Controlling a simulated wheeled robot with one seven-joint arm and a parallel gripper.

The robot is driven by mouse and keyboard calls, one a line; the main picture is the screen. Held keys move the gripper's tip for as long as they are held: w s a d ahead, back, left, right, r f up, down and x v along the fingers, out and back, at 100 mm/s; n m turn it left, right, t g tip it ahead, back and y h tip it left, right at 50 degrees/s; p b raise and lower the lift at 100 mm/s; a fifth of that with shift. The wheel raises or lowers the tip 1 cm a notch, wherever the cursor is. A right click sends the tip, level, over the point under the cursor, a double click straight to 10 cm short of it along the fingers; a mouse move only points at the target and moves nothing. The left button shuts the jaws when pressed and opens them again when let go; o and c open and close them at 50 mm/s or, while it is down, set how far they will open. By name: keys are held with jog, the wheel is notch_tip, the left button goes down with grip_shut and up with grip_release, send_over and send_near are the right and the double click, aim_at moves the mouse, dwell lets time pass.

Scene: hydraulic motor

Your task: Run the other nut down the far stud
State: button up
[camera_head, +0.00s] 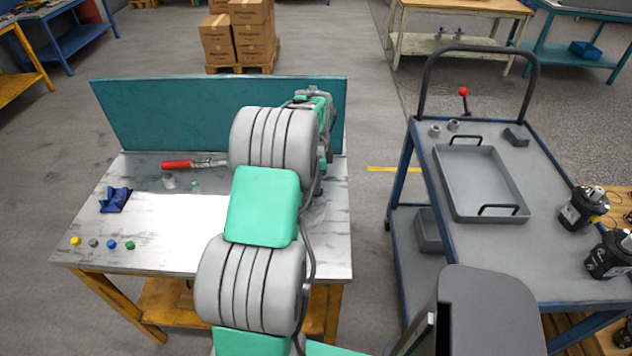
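My arm reaches over the workbench (160,225) and covers its right part. My gripper is hidden behind the arm's own links, so I cannot see its fingers or whether it holds anything. The far stud and any nut on it are not visible.
A red-handled tool (178,164), a small grey cup-like piece (169,182), a blue cloth (115,200) and several coloured caps lie on the bench. A teal panel (150,115) closes its back. The blue cart (550,255) at right carries a grey tray (482,180) and black motors (582,207).

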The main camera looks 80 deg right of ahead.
jog(key=shift+o, duration=0.8)
jog(key=n, duration=0.3)
jog(key=shift+n, duration=0.3)
jog(key=n, duration=0.6)
jog(key=shift+n, duration=0.4)
jog(key=shift+c, duration=0.5)
grip_shut()
